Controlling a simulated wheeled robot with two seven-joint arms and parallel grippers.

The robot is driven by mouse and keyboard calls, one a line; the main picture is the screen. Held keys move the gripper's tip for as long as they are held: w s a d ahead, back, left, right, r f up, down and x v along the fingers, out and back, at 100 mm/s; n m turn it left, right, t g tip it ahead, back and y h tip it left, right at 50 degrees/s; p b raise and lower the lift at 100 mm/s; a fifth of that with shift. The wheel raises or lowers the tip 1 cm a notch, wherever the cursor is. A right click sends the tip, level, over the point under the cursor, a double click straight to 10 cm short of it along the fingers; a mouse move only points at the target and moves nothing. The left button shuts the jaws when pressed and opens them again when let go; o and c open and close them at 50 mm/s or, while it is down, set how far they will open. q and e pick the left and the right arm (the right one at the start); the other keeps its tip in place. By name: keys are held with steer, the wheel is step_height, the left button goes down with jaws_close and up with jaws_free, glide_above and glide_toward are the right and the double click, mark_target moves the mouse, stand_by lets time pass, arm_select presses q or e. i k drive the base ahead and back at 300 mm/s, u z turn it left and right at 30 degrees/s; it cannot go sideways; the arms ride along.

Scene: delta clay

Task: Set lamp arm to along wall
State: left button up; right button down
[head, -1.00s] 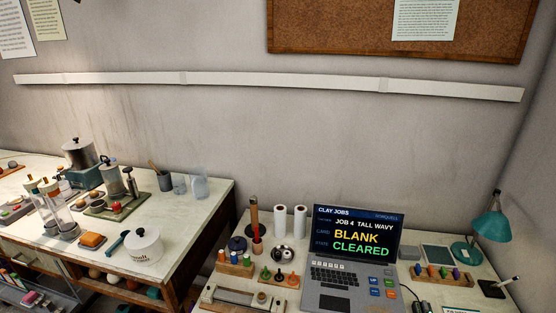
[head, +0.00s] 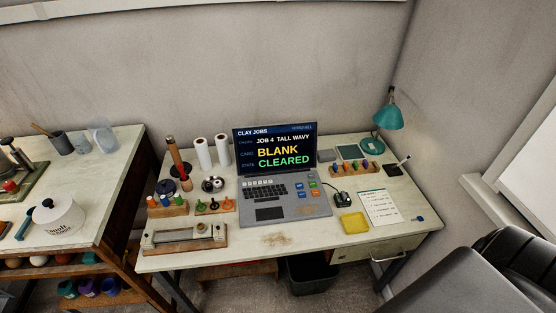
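A teal desk lamp (head: 387,117) stands at the back right corner of the right-hand desk, close to the side wall. Its shade faces down and to the left, and its round base sits on the desk top. A thin arm links base and shade; its exact direction is hard to tell at this size. Neither of my grippers shows in the head view.
A laptop (head: 272,170) reading "BLANK CLEARED" stands mid-desk. A black chair (head: 515,255) is at lower right. A bin (head: 313,272) stands below.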

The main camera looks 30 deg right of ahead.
mark_target(390, 117)
steer(key=z, duration=1.75)
